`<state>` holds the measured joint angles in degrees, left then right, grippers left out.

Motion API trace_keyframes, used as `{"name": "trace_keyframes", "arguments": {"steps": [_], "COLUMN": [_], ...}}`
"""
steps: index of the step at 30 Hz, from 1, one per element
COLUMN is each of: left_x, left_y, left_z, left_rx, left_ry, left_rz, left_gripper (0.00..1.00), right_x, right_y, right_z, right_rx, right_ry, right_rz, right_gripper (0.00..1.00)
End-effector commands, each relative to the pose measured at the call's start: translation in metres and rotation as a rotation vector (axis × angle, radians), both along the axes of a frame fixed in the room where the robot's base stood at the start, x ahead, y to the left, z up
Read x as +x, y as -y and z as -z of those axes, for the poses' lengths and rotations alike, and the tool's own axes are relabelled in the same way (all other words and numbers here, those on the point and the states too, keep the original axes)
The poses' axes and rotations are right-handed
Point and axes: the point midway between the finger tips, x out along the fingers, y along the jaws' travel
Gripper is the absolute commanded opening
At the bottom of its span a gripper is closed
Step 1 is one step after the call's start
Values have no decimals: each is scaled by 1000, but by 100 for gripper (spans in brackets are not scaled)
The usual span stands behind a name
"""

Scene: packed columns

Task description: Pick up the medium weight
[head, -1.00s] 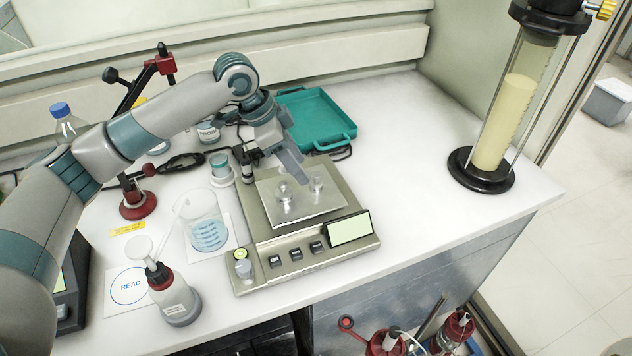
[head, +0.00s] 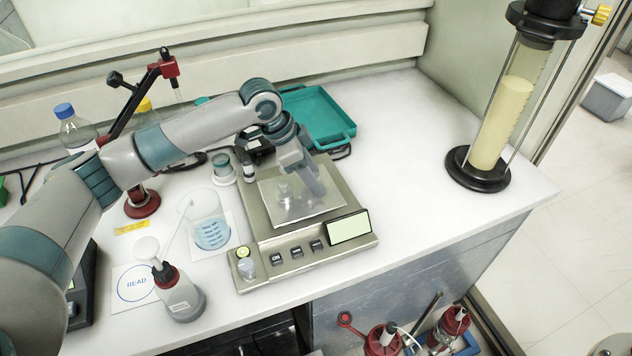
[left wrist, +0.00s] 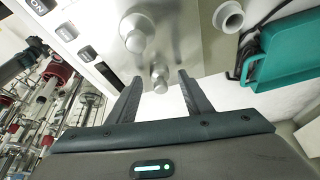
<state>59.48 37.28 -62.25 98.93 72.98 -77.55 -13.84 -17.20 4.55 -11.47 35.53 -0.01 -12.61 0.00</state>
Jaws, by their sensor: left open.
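Two shiny metal weights with knobs stand on the square pan (head: 325,203) of the balance. The larger weight (head: 285,191) is on the left of the pan; it also shows in the left wrist view (left wrist: 137,35). The smaller one, perhaps the medium weight (left wrist: 160,76), stands just right of it and is mostly hidden by my gripper in the head view. My left gripper (left wrist: 159,80) is open, pointing down over the pan. Its fingertips lie on either side of the smaller weight in the left wrist view; I cannot tell if they touch. My right gripper is not in view.
A beaker (head: 210,234) and a dispenser bottle (head: 177,292) stand left of the balance (head: 282,243). A small grey object (head: 247,268) sits on its front left corner. A teal tray (head: 345,133) lies behind. The counter to the right is clear up to a tall cylinder (head: 490,125).

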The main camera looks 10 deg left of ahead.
Motion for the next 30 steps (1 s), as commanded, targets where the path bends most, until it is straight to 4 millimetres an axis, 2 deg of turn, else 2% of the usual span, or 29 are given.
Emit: {"name": "trace_keyframes", "arguments": {"steps": [4, 5, 10, 23, 30], "left_x": [0, 0, 0, 1, 1], "left_y": [0, 0, 0, 0, 0], "left_z": [0, 0, 0, -5, -30], "left_rx": [0, 0, 0, -1, -2], "left_ry": [0, 0, 0, 3, 5], "left_rz": [0, 0, 0, 0, 1], "left_gripper": [46, 41, 0, 0, 0], "right_x": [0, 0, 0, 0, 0], "right_y": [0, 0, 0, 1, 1], "right_z": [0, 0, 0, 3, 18], "right_rx": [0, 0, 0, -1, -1], "right_ry": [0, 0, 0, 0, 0], "right_rz": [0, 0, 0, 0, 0], "right_gripper": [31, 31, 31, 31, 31]}}
